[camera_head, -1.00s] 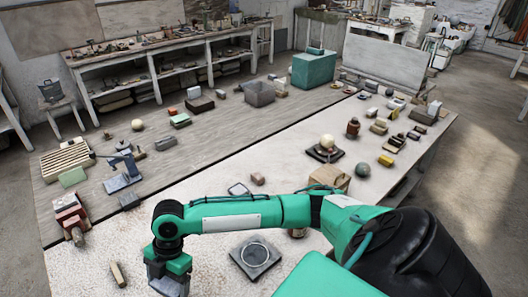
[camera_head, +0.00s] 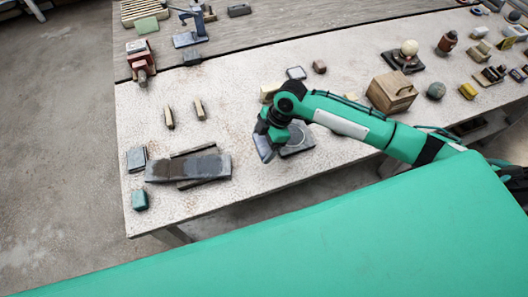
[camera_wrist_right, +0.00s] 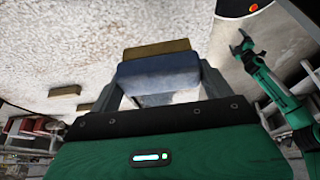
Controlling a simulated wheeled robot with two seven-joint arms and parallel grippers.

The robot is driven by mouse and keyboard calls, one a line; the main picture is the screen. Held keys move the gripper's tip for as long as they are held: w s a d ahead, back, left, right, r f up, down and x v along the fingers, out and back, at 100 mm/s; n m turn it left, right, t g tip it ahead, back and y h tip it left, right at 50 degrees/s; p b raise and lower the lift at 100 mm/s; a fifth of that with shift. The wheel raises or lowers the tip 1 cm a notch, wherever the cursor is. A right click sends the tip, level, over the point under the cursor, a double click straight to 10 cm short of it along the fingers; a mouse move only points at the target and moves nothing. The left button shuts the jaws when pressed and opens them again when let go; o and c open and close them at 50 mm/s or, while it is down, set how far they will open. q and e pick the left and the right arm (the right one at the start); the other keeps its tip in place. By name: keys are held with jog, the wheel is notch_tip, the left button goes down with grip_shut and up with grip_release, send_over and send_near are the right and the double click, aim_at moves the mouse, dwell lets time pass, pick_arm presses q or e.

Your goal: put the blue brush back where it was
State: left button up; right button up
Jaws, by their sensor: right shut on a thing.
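My right gripper (camera_head: 262,148) is shut on the blue brush and holds it over the pale table (camera_head: 235,95), beside a dark square plate with a ring (camera_head: 297,141). In the right wrist view the brush (camera_wrist_right: 158,76) sits between the two fingers, its blue body towards me and a tan part (camera_wrist_right: 156,48) beyond it. The height of the brush above the table is hard to judge. Another green arm, apparently my left, shows in the right wrist view with its small gripper (camera_wrist_right: 243,44); its jaws are too small to read.
Two small wooden pieces (camera_head: 168,117) lie left of my right gripper. A wooden box (camera_head: 391,92) stands to the right. The table between the wooden pieces and the gripper is clear.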

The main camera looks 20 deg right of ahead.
aim_at(263, 150)
notch_tip(263, 150, down, 4)
jog(key=shift+r+p, duration=0.1)
jog(key=shift+p, duration=0.25)
notch_tip(263, 150, down, 4)
jog(key=shift+r+p, duration=0.1)
jog(key=shift+p, duration=0.4)
pick_arm(q)
jog(key=shift+s+d+r, duration=0.1)
jog(key=shift+d+r, duration=0.05)
jog(key=shift+r, duration=0.4)
jog(key=shift+d+r, duration=0.15)
jog(key=shift+r, duration=0.4)
pick_arm(e)
jog(key=shift+f, duration=0.2)
jog(key=shift+f, duration=0.2)
jog(key=o, duration=0.8)
jog(key=shift+r, duration=0.1)
pick_arm(q)
jog(key=shift+f, duration=0.1)
